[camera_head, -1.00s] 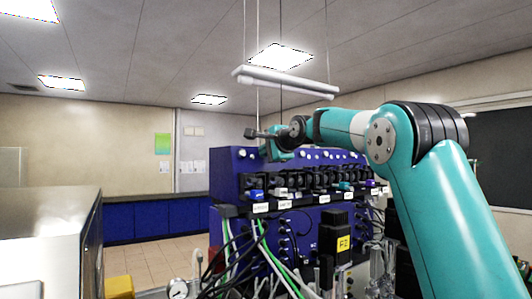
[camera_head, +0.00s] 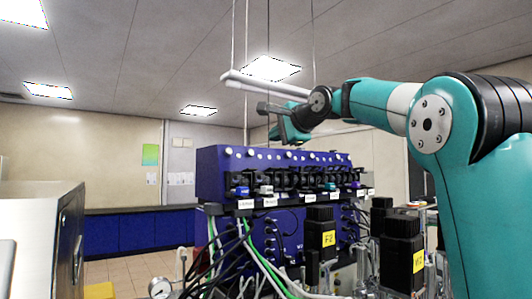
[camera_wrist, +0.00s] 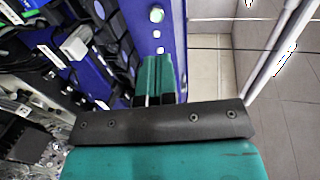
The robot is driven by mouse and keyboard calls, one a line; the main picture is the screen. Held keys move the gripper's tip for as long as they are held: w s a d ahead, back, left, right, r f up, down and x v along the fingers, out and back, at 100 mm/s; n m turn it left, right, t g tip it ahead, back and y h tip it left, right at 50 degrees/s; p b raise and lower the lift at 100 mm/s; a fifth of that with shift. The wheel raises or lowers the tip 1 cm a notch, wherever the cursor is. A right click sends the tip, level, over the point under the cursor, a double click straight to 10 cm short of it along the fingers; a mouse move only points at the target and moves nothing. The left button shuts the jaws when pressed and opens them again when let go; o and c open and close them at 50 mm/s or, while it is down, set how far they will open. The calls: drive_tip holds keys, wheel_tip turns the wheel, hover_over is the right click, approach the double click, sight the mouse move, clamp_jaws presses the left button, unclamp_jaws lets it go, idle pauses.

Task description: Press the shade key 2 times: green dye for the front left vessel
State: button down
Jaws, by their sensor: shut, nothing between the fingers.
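The dark blue pump cabinet (camera_head: 235,175) stands in the middle of the head view, with a row of small pale round keys (camera_head: 258,154) along its upper face. I cannot tell which of them is the shade key. My gripper (camera_head: 280,132) is above the cabinet's top edge, apart from it, with teal fingers shut and empty. In the wrist view the closed fingers (camera_wrist: 154,72) point along the blue panel (camera_wrist: 174,30), close to a pale greenish key (camera_wrist: 156,14) and smaller white ones. The vessels are mostly hidden behind motors and tubes.
Black pump heads and labels line the cabinet front. Black motors marked with yellow tags (camera_head: 328,238) stand before it, among green, white and black tubes (camera_head: 255,255). A pale metal cabinet (camera_head: 35,225) is at the left. White hanging rails (camera_head: 262,86) are near my gripper.

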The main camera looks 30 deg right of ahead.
drive_tip(key=shift+v, duration=0.8)
drive_tip(key=shift+w, duration=0.1)
drive_tip(key=p, duration=0.4)
approach(251, 151)
drive_tip(key=shift+x, duration=2.7)
drive_tip(key=shift+w, duration=0.15)
